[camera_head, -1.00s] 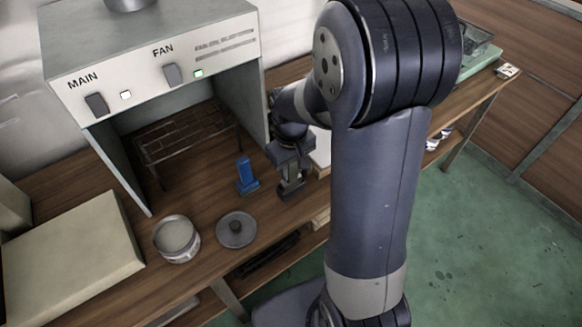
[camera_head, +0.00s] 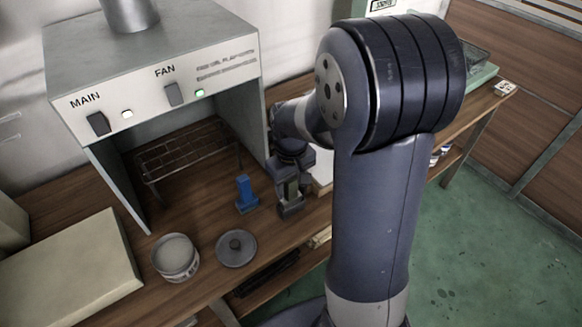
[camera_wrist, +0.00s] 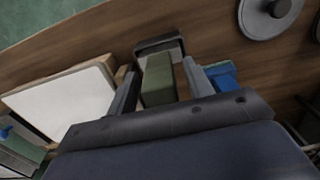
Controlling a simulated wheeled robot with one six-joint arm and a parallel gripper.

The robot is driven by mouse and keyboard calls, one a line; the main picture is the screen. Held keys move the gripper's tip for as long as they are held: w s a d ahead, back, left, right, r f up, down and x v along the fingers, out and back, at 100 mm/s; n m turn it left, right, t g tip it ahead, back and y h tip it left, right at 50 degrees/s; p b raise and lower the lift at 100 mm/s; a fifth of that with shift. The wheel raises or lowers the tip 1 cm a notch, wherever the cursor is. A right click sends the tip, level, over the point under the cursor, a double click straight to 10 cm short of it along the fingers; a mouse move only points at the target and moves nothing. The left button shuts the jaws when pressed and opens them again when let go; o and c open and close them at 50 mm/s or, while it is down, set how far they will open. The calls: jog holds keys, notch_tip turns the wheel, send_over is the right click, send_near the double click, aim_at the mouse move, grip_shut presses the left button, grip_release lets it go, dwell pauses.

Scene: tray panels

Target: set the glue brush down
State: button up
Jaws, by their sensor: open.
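A green upright block (camera_wrist: 157,80), which I take to be the glue brush's handle, stands between my gripper's fingers in the wrist view. A dark grey part (camera_wrist: 160,44) is at its far end; I cannot tell whether this is a stand or part of the brush. My gripper (camera_head: 291,186) is open, its fingers on either side of the block, low over the wooden bench (camera_head: 215,213). Bristles are not visible. A blue upright piece on a blue foot (camera_head: 246,194) stands just left of my gripper.
A round grey lid (camera_head: 236,248) and an open tin (camera_head: 175,257) stand at the bench front, left of my gripper. Behind is a fume hood (camera_head: 150,70) with a wire rack (camera_head: 185,150) inside. A white flat thing (camera_wrist: 62,100) lies close beside my gripper.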

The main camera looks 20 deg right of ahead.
notch_tip(320, 180, up, 11)
jog(key=shift+r, duration=0.1)
jog(key=shift+a, duration=0.1)
dwell(0.4)
